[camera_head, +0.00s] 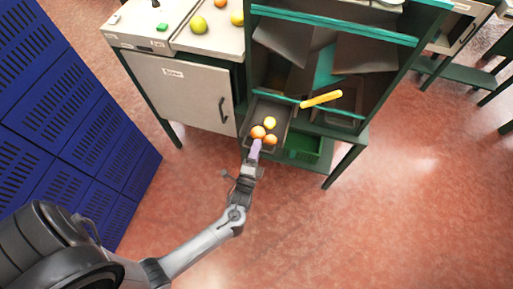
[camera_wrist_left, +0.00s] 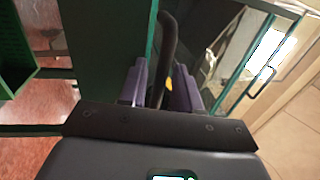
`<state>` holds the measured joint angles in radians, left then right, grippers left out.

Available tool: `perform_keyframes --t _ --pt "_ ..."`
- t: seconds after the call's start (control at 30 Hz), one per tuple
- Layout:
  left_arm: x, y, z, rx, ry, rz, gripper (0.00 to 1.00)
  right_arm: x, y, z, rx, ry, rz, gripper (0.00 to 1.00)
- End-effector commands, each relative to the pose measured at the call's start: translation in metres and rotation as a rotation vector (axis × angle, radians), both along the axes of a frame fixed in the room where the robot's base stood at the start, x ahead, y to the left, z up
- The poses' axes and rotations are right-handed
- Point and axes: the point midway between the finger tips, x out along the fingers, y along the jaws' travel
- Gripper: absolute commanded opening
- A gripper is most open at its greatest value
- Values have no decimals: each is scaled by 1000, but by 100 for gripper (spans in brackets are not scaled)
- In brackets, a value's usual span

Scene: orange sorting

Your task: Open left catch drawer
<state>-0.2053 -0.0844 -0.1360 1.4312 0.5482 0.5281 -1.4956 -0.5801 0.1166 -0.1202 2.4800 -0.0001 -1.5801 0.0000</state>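The left catch drawer (camera_head: 285,108) is a grey tray low on the left of the green stand, and its open top shows in the head view. It holds one yellow fruit (camera_head: 270,122) and two oranges (camera_head: 257,131). My left gripper (camera_head: 255,148) is at the drawer's front edge. In the left wrist view its two purple fingers (camera_wrist_left: 160,88) stand apart. A dark curved bar (camera_wrist_left: 167,40), seemingly the handle, runs between them, with a small gap showing on its right. My right gripper is not in view.
A green crate (camera_head: 303,148) sits right of the drawer under the stand. A white cabinet (camera_head: 185,95) stands left, with blue lockers (camera_head: 60,120) further left. The red floor in front is clear.

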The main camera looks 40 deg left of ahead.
Motion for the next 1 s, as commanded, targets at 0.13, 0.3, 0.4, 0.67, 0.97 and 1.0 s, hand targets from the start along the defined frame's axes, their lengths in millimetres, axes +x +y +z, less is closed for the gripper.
perform_keyframes --t 0.13,0.3,0.4,0.67,0.97,1.0 --pt "0 0 0 0 1 0 32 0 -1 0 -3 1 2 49" --pt "-4 -2 -1 -1 2 0 32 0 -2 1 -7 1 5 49" --pt "-13 -5 -3 0 3 -1 32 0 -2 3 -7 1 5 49" --pt "-52 -21 -10 -1 4 -1 32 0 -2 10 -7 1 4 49" --pt "-89 -36 -18 -1 2 -1 32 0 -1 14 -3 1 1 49" --pt "-92 -37 -19 0 2 0 32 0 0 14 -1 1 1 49"
